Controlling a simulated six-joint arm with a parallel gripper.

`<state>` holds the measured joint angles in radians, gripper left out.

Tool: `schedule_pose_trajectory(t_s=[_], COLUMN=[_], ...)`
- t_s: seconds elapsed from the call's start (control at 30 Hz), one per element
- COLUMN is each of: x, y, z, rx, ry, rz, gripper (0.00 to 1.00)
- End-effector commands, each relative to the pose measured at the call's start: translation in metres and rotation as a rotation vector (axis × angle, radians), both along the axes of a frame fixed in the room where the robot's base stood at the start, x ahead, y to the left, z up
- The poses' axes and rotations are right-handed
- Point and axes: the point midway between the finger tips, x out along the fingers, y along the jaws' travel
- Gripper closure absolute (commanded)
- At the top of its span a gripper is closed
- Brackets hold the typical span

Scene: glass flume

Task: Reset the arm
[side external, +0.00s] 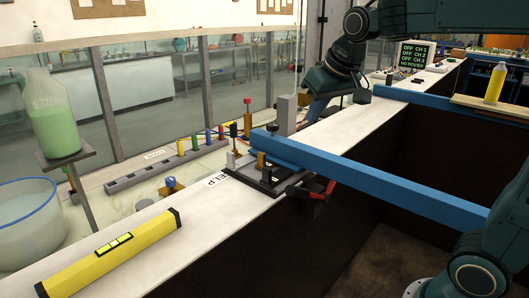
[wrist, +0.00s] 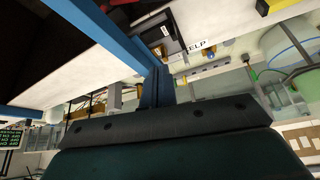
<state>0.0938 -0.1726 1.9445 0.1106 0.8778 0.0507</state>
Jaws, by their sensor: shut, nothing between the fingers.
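My arm reaches in from the upper right in the side view, its wrist bent down.
A clamp fixture (side external: 262,172) with red-handled parts sits at the beam's left end. A yellow level (side external: 125,252) lies on the ledge. A green-liquid bottle (side external: 56,125) stands at left. A second blue beam (side external: 430,102) and a yellow bottle (side external: 495,84) are right.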

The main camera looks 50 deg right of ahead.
Motion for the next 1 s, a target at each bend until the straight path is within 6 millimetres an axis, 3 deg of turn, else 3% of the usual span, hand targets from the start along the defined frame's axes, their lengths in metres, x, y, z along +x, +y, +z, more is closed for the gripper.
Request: schedule_pose_trajectory(t_s=[0.27,0.6,0.8,1.0], x=[-0.076,-0.157,-0.183,-0.190], y=[0.026,0.048,0.054,0.056], z=[-0.013,-0.050,-0.067,-0.072], rx=[0.000,-0.001,-0.002,-0.001], ry=[-0.001,0.000,0.001,0.003], rz=[0.092,0.200,0.238,0.249], gripper=[1.00,1.00,1.00,1.00])
